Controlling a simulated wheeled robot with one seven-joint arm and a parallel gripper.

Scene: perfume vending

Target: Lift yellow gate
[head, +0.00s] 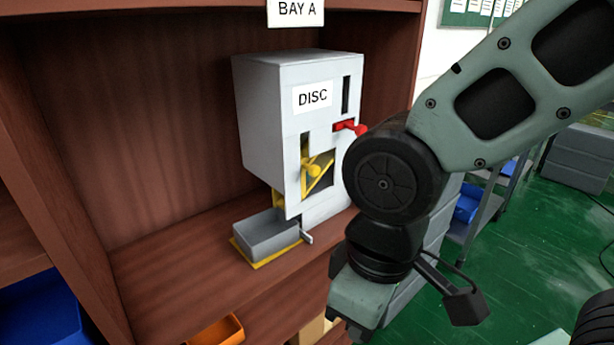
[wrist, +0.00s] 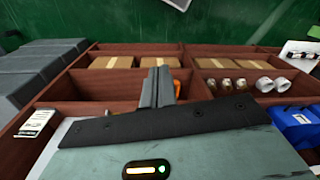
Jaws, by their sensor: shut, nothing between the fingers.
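The white vending machine (head: 285,120) labelled DISC stands on a wooden shelf under a BAY A sign in the head view. Its yellow gate (head: 318,178) sits on the lower front, with a yellow knob (head: 312,169) beside a vertical slot. A red lever (head: 348,127) sticks out to the right above it. A grey tray (head: 268,234) rests on a yellow-edged base below. My arm is right of the machine, apart from the gate; its fingertips do not show clearly in the head view. In the wrist view my gripper (wrist: 159,84) is shut and empty, and the machine is not visible.
In the wrist view, a wooden compartment box holds brown cartons (wrist: 112,62), several bottles (wrist: 240,84) and a blue bin (wrist: 296,126). Grey blocks (wrist: 42,65) stand at left. In the head view, the bay's wooden side wall (head: 55,160) bounds the left; green floor (head: 545,225) shows at right.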

